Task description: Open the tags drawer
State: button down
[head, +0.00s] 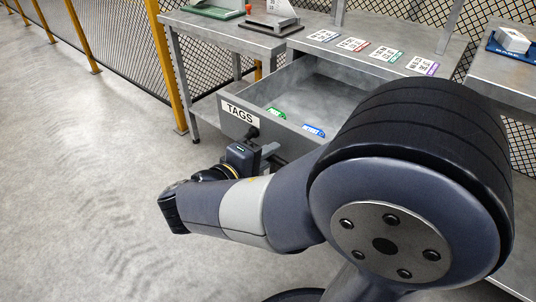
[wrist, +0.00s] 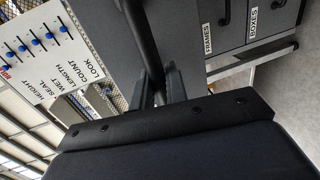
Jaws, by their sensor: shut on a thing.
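The tags drawer (head: 238,113), grey with a white TAGS label, stands pulled out from the bench in the head view. A green tag (head: 276,113) and a blue tag (head: 313,131) lie inside it. My gripper (head: 264,151) is at the drawer's front, and my arm hides part of that front. In the wrist view, my gripper (wrist: 155,88) is shut on the dark bar handle (wrist: 142,42), which runs between its fingers. The handle's end (head: 252,132) also shows below the label in the head view.
Several printed cards (head: 352,44) lie on the bench top (head: 400,42) above the drawer. A green stand (head: 215,10) is at the back. A yellow-posted mesh fence (head: 165,60) runs behind. The floor at left is clear. The wrist view shows drawers labelled FRAMES (wrist: 222,25) and BOXES (wrist: 268,15).

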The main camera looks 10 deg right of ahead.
jog(key=c, duration=1.5)
grip_release()
jog(key=p+v, duration=0.2)
jog(key=v, duration=0.8)
jog(key=shift+s+a, duration=0.25)
jog(key=shift+a, duration=0.05)
jog(key=shift+d, duration=0.1)
jog(key=b+x, duration=0.2)
jog(key=x, duration=0.8)
jog(key=shift+w+d, duration=0.25)
jog(key=shift+w, duration=0.05)
jog(key=shift+d, duration=0.1)
